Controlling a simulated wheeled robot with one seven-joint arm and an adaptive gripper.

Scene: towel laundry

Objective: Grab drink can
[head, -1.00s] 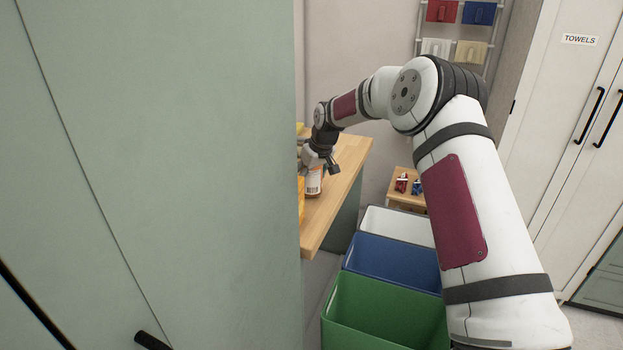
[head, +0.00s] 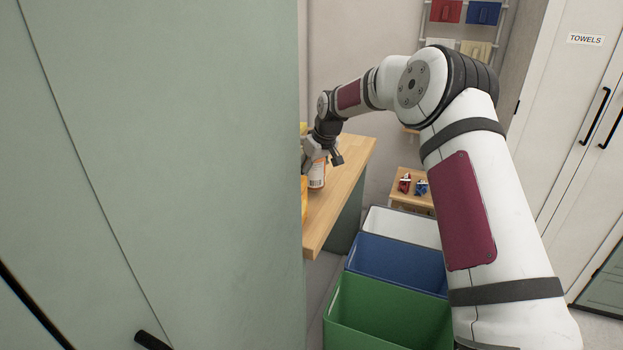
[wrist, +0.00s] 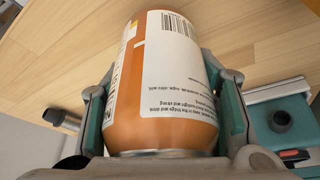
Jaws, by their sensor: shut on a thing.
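The drink can (wrist: 160,85) is orange with a white printed label, and it fills the middle of the wrist view. My gripper (wrist: 165,100) is shut on it, with one finger against each side. In the head view the can (head: 317,174) shows below my gripper (head: 318,158) at the wooden counter (head: 345,180). The can's left part is hidden there by the green cabinet edge. I cannot tell whether the can touches the counter.
A tall green cabinet (head: 160,170) blocks the left side. White (head: 400,225), blue (head: 395,262) and green (head: 385,315) bins stand below the counter. Something yellow (head: 304,197) shows by the cabinet edge. A small stool (head: 410,198) holds red and blue items.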

